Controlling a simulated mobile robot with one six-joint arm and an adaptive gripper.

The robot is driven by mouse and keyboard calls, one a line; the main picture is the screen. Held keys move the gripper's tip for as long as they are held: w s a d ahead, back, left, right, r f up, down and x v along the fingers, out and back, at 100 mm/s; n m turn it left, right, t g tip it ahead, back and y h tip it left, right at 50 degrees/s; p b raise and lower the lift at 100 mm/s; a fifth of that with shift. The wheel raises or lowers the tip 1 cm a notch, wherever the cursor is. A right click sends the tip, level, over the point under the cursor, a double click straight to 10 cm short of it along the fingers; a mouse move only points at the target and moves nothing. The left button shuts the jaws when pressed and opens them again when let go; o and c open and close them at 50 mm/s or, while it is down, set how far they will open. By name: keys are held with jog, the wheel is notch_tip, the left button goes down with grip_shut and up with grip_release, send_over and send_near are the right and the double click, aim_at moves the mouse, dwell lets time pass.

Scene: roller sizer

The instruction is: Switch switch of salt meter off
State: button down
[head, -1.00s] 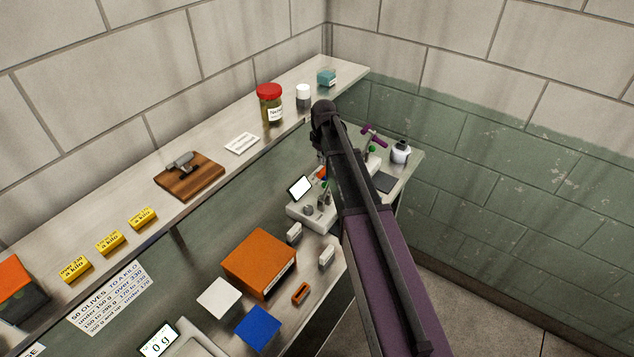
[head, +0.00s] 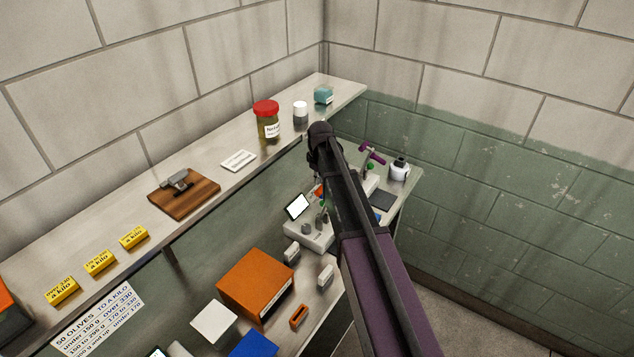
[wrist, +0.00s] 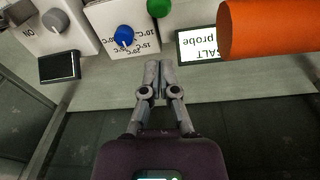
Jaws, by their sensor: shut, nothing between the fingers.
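In the wrist view, which shows the bench upside down, my gripper (wrist: 159,68) is shut and empty, pointing at the pale bench front. Above and left of its tips is a white box face with a blue knob (wrist: 124,36) and temperature marks. Further left, a grey knob (wrist: 55,20) sits on a white housing with ON lettering, beside a dark screen (wrist: 60,67). A "SALT probe" label (wrist: 197,46) lies right of the tips. I cannot tell for certain which knob is the salt meter's switch. In the head view my arm hides the gripper and part of the instruments.
An orange cylinder (wrist: 268,28) stands close on the right in the wrist view, and a green knob (wrist: 158,6) is at its top. In the head view, a shelf with a red-lidded jar (head: 266,120) overhangs the bench. An orange box (head: 254,284) sits nearer.

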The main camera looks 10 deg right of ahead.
jog(key=shift+w+a+f+b, duration=0.1)
jog(key=shift+w+f+b, duration=0.1)
jog(key=shift+f+b, duration=2)
jog(key=shift+w+f+b, duration=0.15)
jog(key=shift+f+b, duration=1.9)
jog(key=shift+f, duration=0.25)
jog(key=shift+s+d+r+p, duration=0.55)
jog(key=shift+r, duration=0.2)
jog(key=shift+r+p, duration=0.6)
jog(key=shift+p, duration=0.2)
jog(key=shift+r, duration=0.15)
